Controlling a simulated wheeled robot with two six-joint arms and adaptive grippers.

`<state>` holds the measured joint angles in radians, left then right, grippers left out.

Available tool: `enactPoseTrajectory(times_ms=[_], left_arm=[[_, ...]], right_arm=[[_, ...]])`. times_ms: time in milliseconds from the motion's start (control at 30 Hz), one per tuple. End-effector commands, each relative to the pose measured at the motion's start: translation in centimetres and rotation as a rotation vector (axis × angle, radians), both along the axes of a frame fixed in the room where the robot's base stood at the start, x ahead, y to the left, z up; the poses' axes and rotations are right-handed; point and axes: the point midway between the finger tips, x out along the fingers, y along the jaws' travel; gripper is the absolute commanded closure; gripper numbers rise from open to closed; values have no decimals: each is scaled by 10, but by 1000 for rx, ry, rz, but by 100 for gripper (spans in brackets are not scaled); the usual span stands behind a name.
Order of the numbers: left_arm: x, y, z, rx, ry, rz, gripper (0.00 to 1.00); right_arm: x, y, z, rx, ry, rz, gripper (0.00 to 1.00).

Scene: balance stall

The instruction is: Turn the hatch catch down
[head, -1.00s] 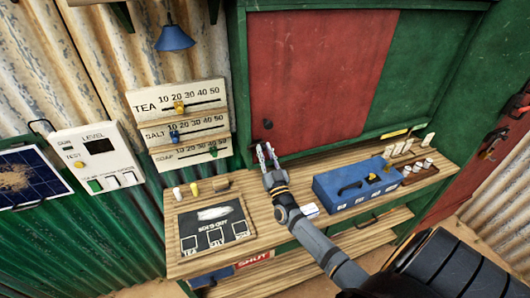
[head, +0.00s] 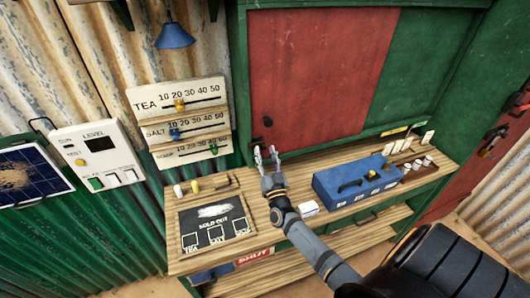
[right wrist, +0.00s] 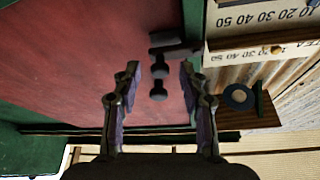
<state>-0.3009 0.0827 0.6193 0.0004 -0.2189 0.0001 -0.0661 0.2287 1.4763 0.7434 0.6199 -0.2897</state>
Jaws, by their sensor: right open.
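The red hatch panel (head: 315,75) stands closed in its green frame in the head view and fills much of the right wrist view (right wrist: 70,60). A dark knob (head: 267,121) sits low on its left side. In the right wrist view, a dark bar-shaped piece (right wrist: 176,50), apparently the catch, shows by the hatch edge, just beyond the fingertips. The knob (right wrist: 158,91) shows between the fingers in that picture. My right gripper (head: 266,153) is open and empty at the hatch's lower left corner; contact cannot be told. My left gripper is out of view.
The wooden counter (head: 330,222) below holds a blue box (head: 355,184), a dark sold-out board (head: 214,223) and small pegs. Slider boards (head: 190,105) and a white level panel (head: 98,155) hang to the left. A blue lamp (head: 174,37) hangs above them.

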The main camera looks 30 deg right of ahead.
Motion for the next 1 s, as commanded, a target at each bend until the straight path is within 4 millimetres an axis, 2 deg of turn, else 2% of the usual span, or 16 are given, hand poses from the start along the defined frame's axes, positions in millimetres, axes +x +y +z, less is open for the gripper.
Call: enactPoseTrajectory(times_ms=[300,433,600,1000], left_arm=[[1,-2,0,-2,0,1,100],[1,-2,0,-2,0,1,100],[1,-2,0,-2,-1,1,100],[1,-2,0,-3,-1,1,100]], right_arm=[[-66,23,-30,2,5,-1,57],[-85,30,-37,2,3,-1,57],[-96,33,-41,1,1,-1,57],[-96,33,-41,1,1,-1,57]])
